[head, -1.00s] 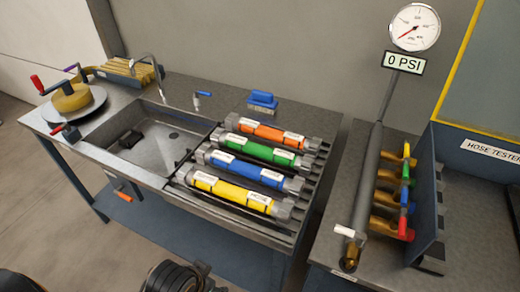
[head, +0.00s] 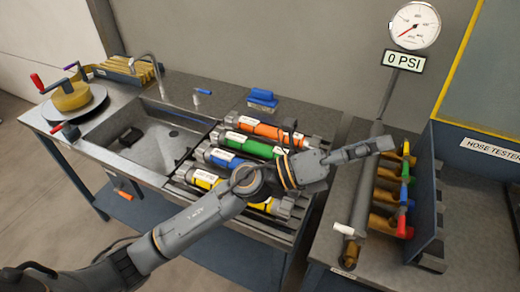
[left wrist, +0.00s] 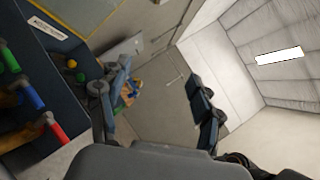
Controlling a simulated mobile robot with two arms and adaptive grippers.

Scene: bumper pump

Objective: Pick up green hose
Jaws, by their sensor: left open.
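The green hose (head: 258,149) lies on the slatted rack between the orange hose (head: 265,130) and the blue hose (head: 225,158). Its right end is hidden behind my left gripper (head: 338,138). My left arm reaches across the rack from the lower left, above the hoses. The left gripper is open and empty, with its fingers spread wide. My right gripper is not in view.
A yellow hose (head: 207,180) lies at the rack's front, partly under my arm. Right of the rack stands the hose tester pipe (head: 358,205) with coloured valves (head: 404,195) and a gauge (head: 415,25) reading 0 PSI. The sink (head: 150,140) is left of the rack.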

